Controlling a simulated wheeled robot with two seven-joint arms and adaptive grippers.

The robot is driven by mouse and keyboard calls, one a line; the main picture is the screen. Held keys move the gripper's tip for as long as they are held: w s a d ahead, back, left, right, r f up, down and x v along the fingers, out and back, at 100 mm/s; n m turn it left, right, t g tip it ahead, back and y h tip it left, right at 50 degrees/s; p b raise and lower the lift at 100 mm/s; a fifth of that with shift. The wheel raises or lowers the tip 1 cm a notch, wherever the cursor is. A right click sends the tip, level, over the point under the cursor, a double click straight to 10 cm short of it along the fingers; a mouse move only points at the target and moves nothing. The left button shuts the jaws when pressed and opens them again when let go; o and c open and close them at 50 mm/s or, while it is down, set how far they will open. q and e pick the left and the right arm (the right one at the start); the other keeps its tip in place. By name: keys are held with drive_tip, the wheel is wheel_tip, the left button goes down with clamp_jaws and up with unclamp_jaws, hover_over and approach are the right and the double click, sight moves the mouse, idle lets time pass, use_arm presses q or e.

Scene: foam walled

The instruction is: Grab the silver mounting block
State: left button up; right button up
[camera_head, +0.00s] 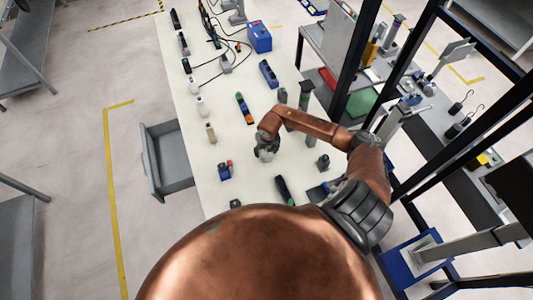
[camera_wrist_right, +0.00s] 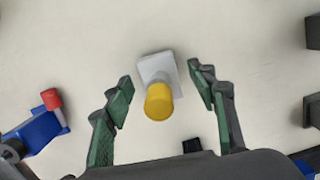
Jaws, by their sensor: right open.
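A pale silver-grey square block (camera_wrist_right: 158,66) with a yellow cylinder (camera_wrist_right: 159,101) on it stands on the white table in the right wrist view. It looks like the silver mounting block. My right gripper (camera_wrist_right: 161,80) is open, with one green-padded finger on each side of the block and visible gaps between fingers and block. In the head view my right gripper (camera_head: 266,153) is over the middle of the table and largely hides what is under it. My left gripper is not in view.
A blue part with a red knob (camera_head: 226,171) stands to the left of my right gripper; it also shows in the wrist view (camera_wrist_right: 45,122). A dark green-tipped item (camera_head: 285,190) lies toward the front. Several small items line the table's left edge.

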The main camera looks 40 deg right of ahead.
drive_tip(key=shift+f, duration=0.65)
drive_tip(key=shift+c, duration=0.6)
drive_tip(key=c, duration=1.2)
drive_tip(key=shift+r, duration=0.1)
